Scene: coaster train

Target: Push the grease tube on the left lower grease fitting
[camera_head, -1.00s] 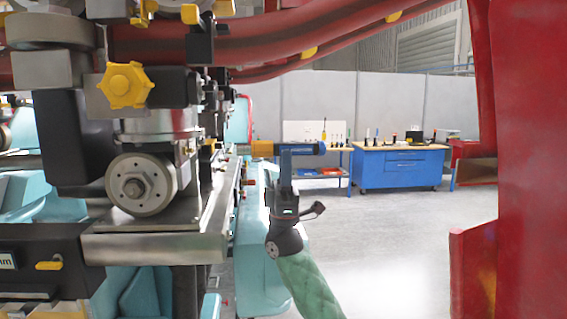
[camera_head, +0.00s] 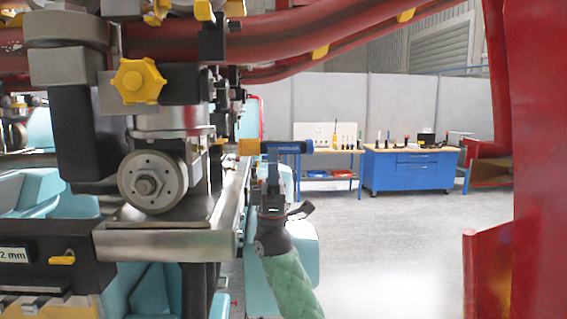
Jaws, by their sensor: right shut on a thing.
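My right gripper (camera_head: 271,158) comes up from below on its green-sleeved arm. It is shut on the grease tube (camera_head: 290,146), which has a blue body and an orange-yellow front part (camera_head: 249,147). The tube lies level, its front end pointing left at the train's wheel assembly. That end is close to the dark parts behind the large grey wheel (camera_head: 152,182); I cannot tell whether it touches anything. The left lower grease fitting is too small to make out clearly. My left gripper is not in view.
A metal ledge (camera_head: 160,241) sticks out below the wheel, near my right arm. A yellow knob (camera_head: 139,81) sits above the wheel. Red track tubes (camera_head: 300,40) cross overhead, and a red post (camera_head: 540,160) stands at right. The grey floor (camera_head: 400,230) between is open.

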